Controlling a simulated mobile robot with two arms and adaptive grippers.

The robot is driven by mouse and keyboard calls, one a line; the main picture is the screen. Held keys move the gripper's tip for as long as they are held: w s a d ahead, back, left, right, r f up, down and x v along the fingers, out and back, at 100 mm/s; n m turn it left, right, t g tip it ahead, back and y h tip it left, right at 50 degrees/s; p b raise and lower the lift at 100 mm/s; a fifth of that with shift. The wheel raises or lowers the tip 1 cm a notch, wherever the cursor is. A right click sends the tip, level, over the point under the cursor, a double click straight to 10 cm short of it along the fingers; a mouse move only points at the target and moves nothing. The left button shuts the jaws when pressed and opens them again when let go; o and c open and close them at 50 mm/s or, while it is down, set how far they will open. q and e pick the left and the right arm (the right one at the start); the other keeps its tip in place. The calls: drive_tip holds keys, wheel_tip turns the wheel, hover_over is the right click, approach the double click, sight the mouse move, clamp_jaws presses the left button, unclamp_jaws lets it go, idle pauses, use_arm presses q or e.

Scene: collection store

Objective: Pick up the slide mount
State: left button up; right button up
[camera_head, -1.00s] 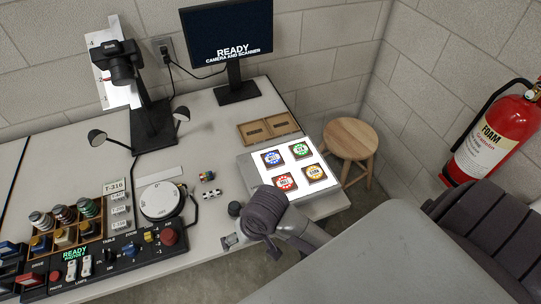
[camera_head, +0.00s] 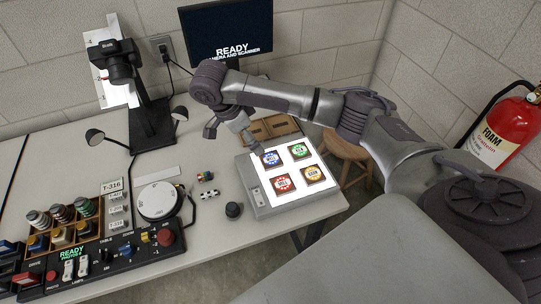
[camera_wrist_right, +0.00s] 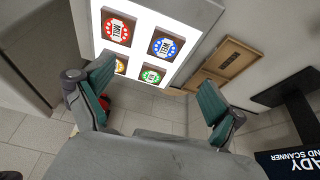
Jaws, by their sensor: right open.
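Several square slide mounts with coloured round labels lie on the lit panel of a light box (camera_head: 264,199): blue (camera_head: 270,158), green (camera_head: 299,151), red (camera_head: 283,183) and orange (camera_head: 312,173). The right wrist view also shows the red mount (camera_wrist_right: 118,29), blue mount (camera_wrist_right: 165,46), orange mount (camera_wrist_right: 121,66) and green mount (camera_wrist_right: 152,75). My right gripper (camera_head: 232,132) is above the table at the light box's back left, near the blue mount. Its green-padded fingers (camera_wrist_right: 152,92) are spread wide with nothing between them. My left gripper is out of view.
A two-slot wooden tray (camera_head: 291,125) lies behind the light box, partly hidden by my arm. A monitor (camera_head: 222,30), camera stand (camera_head: 150,120), round dial (camera_head: 160,200), dark knob (camera_head: 234,210) and control panel (camera_head: 120,254) occupy the table. A stool (camera_head: 345,149) stands right.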

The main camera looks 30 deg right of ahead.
drive_tip(key=m+b, duration=0.1)
drive_tip(key=b, duration=0.2)
approach(271, 159)
drive_tip(key=shift+s+f, duration=0.5)
drive_tip(key=shift+f, duration=0.05)
drive_tip(key=shift+d+f, duration=0.3)
drive_tip(key=shift+d, duration=0.05)
drive_tip(key=shift+d+f, duration=0.2)
drive_tip(key=shift+f, duration=0.35)
drive_tip(key=x, duration=0.2)
drive_tip(key=p+x, duration=0.1)
drive_tip(key=x, duration=0.1)
drive_tip(key=shift+w+f, duration=0.15)
drive_tip(key=shift+w, duration=0.25)
drive_tip(key=shift+s+d+f, duration=0.1)
drive_tip(key=shift+d+f, duration=0.05)
drive_tip(key=shift+f, duration=0.35)
drive_tip(key=c, duration=1.2)
drive_tip(key=shift+r, duration=0.1)
